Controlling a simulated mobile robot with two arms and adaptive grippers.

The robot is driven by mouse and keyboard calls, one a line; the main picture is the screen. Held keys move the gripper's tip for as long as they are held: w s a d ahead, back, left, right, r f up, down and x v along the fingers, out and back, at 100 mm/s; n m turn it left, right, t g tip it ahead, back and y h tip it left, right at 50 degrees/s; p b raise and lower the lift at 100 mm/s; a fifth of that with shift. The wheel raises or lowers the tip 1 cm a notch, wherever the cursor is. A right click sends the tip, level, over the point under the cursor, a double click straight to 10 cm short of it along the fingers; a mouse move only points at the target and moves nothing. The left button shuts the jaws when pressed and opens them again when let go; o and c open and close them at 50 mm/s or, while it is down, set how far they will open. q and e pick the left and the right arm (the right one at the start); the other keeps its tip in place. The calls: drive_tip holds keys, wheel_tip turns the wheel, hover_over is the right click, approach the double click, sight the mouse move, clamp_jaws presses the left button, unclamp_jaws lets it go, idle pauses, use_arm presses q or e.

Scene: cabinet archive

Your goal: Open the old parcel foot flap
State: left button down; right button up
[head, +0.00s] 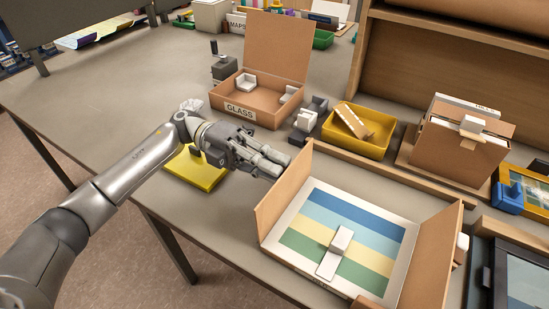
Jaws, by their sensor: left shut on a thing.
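The parcel (290,264) is an open cardboard box on the table at the lower right. A picture with blue, green and yellow stripes (358,222) lies inside, with a white block-like piece (336,254) on it. Its left flap (284,195) stands raised, and its right flap (430,262) also stands up. My left gripper (280,163) reaches in from the left and is shut at the upper edge of the left flap; the fingertips' exact hold is hard to see. I cannot tell from any label which flap is the foot flap. My right gripper is not in view.
A box labelled GLASS (240,111) with its lid up stands behind my gripper. A yellow bin (372,138), grey holders (308,119) and a carton of folders (451,149) line the back. A yellow pad (198,176) lies under my wrist. The table's left part is clear.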

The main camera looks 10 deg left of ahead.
use_arm(q)
drive_tip(key=shift+s+f, duration=0.15)
drive_tip(key=shift+f, duration=0.5)
idle(0.3)
drive_tip(key=c, duration=1.6)
unclamp_jaws()
drive_tip(key=shift+r, duration=0.15)
drive_tip(key=shift+r, duration=0.1)
drive_tip(key=v, duration=1.2)
